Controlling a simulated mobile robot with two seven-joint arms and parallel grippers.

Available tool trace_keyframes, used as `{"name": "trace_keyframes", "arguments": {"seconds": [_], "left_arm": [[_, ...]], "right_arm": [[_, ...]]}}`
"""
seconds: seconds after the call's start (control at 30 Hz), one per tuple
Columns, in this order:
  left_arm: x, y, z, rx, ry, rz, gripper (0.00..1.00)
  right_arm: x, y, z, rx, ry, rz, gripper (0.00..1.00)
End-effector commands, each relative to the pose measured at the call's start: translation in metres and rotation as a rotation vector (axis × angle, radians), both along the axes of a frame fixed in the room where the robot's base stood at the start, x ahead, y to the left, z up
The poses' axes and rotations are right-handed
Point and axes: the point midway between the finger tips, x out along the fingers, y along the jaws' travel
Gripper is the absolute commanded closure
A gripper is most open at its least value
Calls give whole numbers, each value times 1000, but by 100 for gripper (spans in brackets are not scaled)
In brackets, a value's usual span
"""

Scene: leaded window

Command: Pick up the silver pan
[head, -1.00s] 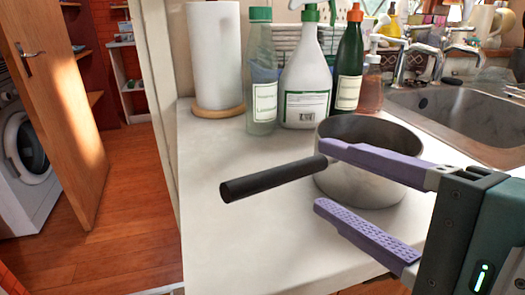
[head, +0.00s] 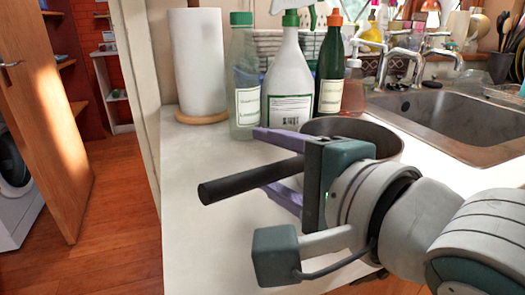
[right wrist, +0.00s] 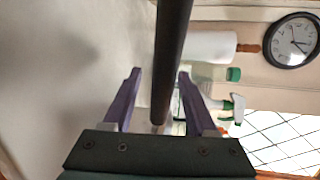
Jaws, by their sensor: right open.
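The silver pan (head: 385,138) stands on the white counter, partly hidden behind my right gripper. Its black handle (head: 240,183) points left and toward the front of the counter. My right gripper (head: 272,164) is open, with one purple finger on the far side of the handle and one on the near side. In the right wrist view the handle (right wrist: 172,60) runs between the two open fingers (right wrist: 155,88), with a gap on each side. My left gripper is not in view.
A clear bottle (head: 245,85), a white spray bottle (head: 290,80) and a dark green bottle (head: 331,75) stand behind the pan. A paper towel roll (head: 198,65) is at the back left. The sink (head: 455,115) is at the right. The counter's left front is clear.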

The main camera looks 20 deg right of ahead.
Motion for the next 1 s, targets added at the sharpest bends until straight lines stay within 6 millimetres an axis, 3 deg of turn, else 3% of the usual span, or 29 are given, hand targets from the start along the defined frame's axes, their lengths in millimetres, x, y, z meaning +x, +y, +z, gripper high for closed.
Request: {"name": "trace_keyframes", "arguments": {"seconds": [0.07,0.6,1.0], "left_arm": [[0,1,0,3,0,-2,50],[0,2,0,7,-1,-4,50],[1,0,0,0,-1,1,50]], "right_arm": [[0,0,0,0,0,0,42],[0,0,0,0,0,0,100],[0,0,0,-1,0,0,100]]}}
